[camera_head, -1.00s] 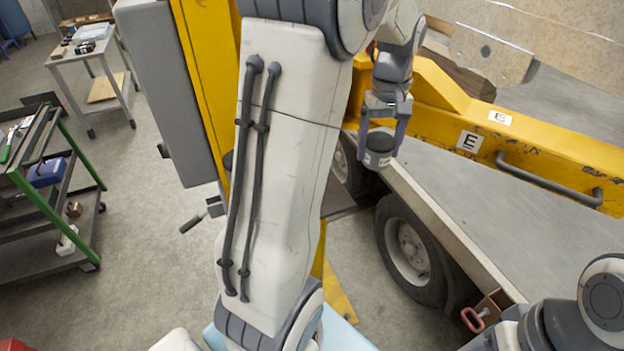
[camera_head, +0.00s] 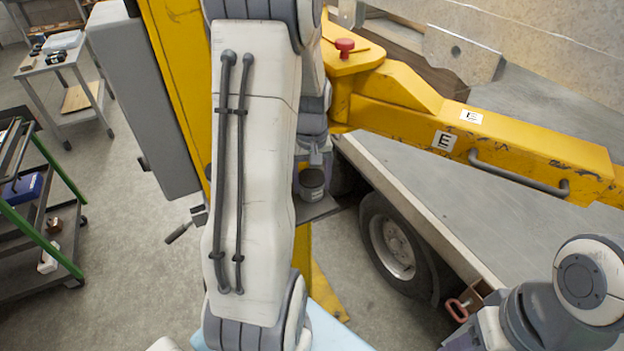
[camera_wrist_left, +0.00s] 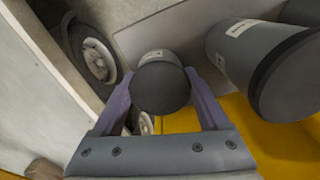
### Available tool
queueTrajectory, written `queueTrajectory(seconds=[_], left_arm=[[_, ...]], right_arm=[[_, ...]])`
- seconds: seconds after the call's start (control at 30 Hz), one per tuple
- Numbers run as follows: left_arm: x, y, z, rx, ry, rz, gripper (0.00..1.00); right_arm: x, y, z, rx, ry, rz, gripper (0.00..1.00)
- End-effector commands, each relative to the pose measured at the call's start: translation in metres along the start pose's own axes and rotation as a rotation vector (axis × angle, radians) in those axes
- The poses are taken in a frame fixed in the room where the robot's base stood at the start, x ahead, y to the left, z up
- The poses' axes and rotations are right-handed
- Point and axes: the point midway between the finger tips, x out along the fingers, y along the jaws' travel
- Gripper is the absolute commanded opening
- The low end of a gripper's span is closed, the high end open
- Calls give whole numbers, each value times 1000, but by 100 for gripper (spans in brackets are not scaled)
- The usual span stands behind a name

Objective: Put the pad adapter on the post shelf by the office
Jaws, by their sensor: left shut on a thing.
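The pad adapter (camera_head: 312,184) is a short dark cylinder with a pale label. My left gripper (camera_head: 315,160) is shut on it, partly hidden by my own left arm. In the left wrist view the adapter (camera_wrist_left: 162,84) sits between the two lilac fingers (camera_wrist_left: 165,95). A grey post shelf (camera_head: 317,211) shows just below the adapter in the head view, and behind it as a flat grey plate (camera_wrist_left: 185,32) in the left wrist view. I cannot tell whether adapter and shelf touch. My right gripper is out of view.
Larger dark cylinders (camera_wrist_left: 245,55) stand close right of the held adapter. A yellow post (camera_head: 175,75) with a grey box (camera_head: 145,100) is left of my arm. A yellow lift arm (camera_head: 500,140), trailer bed (camera_head: 450,195) and wheel (camera_head: 393,245) are right.

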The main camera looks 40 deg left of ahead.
Motion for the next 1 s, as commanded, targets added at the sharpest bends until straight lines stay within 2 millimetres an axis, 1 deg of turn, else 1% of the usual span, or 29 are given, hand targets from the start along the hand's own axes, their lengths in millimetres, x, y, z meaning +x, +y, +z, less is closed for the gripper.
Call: queueTrajectory(seconds=[0.17,0.3,0.33,0.37,0.4,0.6,0.73,0.87,1.0], left_arm=[[-1,0,-1,0,3,1,0],[3,1,-1,0,3,1,0],[3,0,0,0,1,1,85],[3,0,0,0,1,1,96],[3,0,0,0,1,1,100],[2,0,0,0,1,0,100],[-6,1,-1,0,4,2,100],[-27,1,-2,0,8,3,100],[-59,1,-2,0,10,4,100]], right_arm=[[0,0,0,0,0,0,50],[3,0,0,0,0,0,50],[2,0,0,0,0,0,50],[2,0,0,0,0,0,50],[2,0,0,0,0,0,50],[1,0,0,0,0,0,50],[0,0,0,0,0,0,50],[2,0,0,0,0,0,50],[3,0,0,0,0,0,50]])
